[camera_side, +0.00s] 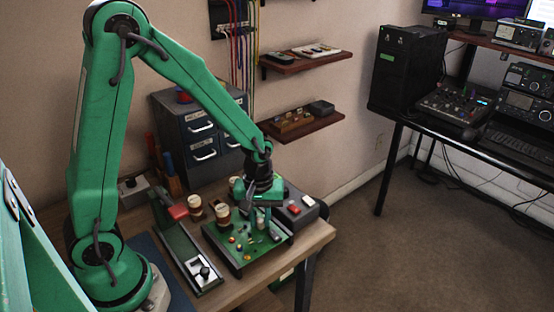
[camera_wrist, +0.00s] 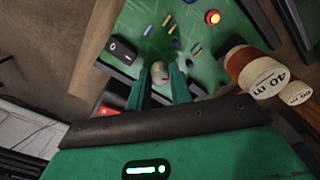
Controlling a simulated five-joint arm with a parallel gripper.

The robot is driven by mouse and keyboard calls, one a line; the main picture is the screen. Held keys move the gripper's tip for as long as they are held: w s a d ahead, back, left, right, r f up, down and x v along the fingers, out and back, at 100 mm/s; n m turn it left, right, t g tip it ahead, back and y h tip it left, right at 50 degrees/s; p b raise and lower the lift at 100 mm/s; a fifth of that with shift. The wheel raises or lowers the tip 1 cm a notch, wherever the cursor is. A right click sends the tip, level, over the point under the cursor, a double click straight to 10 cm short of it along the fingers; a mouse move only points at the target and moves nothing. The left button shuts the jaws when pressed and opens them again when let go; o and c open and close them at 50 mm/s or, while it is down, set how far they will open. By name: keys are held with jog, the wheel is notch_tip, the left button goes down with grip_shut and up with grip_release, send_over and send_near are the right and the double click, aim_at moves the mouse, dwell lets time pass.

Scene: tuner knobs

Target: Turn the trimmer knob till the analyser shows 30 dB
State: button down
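My gripper (camera_side: 264,212) points down over the green circuit board (camera_side: 238,262) on the bench. In the wrist view its two green fingers (camera_wrist: 160,78) stand on either side of a small pale round knob (camera_wrist: 160,68), which looks like the trimmer knob. I cannot tell whether the fingers touch it. In the side view I cannot make this knob out clearly near the fingers. A long green unit (camera_side: 182,240) with a white panel and dark knob lies left of the board. I cannot tell which device is the analyser, and no dB reading is legible.
Brown coils with white tops (camera_side: 222,215) stand at the board's left edge; one marked 40 m (camera_wrist: 268,80) is right of the fingers in the wrist view. A grey box (camera_side: 301,207) with a red button sits behind the board. Drawers (camera_side: 200,135) stand at the back.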

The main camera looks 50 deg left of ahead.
aim_at(260, 220)
jog(key=shift+m, duration=1.3)
jog(key=c, duration=1.3)
grip_release()
jog(key=shift+o, duration=0.2)
jog(key=shift+r, duration=0.15)
jog(key=shift+r, duration=3.75)
